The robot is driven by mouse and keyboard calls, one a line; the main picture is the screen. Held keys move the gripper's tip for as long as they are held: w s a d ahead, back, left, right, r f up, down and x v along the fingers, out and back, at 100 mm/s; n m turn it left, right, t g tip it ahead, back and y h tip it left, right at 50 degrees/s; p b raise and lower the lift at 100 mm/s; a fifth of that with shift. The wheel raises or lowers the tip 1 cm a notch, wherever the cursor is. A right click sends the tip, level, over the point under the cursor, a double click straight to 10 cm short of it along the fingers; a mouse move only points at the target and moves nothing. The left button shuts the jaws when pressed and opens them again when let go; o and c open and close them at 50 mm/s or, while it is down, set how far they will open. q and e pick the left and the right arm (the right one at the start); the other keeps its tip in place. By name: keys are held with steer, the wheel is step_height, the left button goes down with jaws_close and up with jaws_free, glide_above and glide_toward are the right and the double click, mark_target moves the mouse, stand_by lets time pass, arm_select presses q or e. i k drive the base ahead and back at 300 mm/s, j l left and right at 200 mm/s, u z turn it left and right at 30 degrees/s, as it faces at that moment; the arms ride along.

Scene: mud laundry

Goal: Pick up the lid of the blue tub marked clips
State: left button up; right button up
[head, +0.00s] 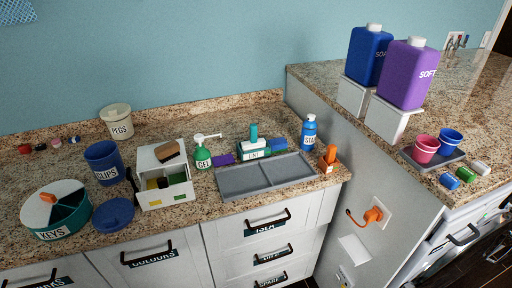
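The blue tub marked clips (104,165) stands open on the left part of the speckled counter. Its label is partly readable as "CLIPS". A round blue lid (112,215) with a raised knob lies on the counter in front of the tub, near the front edge and apart from the tub. Neither of my grippers shows in the head view.
A round teal-and-white container marked keys (56,212) sits left of the lid. A white drawer box (162,180) with a brown brush on top stands to the right. A grey two-part tray (264,179) lies farther right. A cream pegs tub (117,122) stands behind.

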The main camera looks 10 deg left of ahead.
mark_target(114, 215)
steer(key=u, duration=1.55)
